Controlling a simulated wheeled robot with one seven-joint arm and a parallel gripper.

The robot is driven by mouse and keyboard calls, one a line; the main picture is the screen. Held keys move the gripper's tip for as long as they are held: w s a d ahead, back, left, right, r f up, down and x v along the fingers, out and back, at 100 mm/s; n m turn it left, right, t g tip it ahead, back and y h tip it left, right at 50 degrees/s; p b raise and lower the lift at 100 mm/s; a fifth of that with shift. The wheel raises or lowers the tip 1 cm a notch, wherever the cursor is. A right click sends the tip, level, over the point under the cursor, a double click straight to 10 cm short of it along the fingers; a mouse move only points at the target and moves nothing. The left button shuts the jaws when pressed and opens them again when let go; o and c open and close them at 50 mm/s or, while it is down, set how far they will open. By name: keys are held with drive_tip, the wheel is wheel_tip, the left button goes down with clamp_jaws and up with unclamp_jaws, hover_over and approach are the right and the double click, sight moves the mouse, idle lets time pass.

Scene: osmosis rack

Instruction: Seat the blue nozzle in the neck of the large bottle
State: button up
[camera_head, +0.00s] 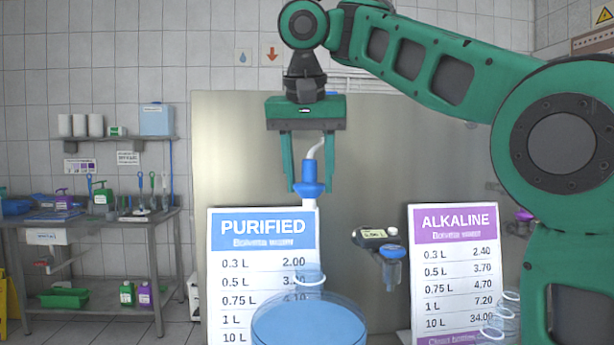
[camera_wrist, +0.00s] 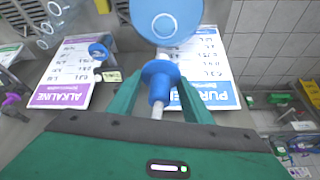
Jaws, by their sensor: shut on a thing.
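The blue nozzle (camera_head: 312,174) is upright between the fingers of my gripper (camera_head: 307,188), which is shut on it. A white hose comes out of its top, and a short white tip shows below its flange. In the wrist view the nozzle (camera_wrist: 159,82) sits between the green fingers (camera_wrist: 158,90). The large bottle (camera_head: 308,328) is clear blue and stands at the bottom of the head view, with its neck (camera_head: 309,279) below the nozzle. A gap separates the tip from the neck. The bottle also shows in the wrist view (camera_wrist: 166,22), beyond the nozzle.
A blue PURIFIED price board (camera_head: 262,226) stands close behind the nozzle and bottle. A purple ALKALINE board (camera_head: 455,222), another blue nozzle fixture (camera_head: 392,253) and several small clear bottles (camera_head: 500,325) are to the right. A bench (camera_head: 90,222) stands far left.

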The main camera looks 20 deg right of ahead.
sight(308, 198)
drive_tip(key=shift+w+f, duration=0.1)
drive_tip(key=shift+f, duration=1.7)
drive_tip(key=shift+a+f, duration=0.1)
drive_tip(key=shift+f, duration=0.8)
drive_tip(key=shift+s+f, duration=0.2)
drive_tip(key=shift+f, duration=0.1)
drive_tip(key=shift+f, duration=0.1)
drive_tip(key=shift+f, duration=2.5)
drive_tip(key=shift+s, duration=0.1)
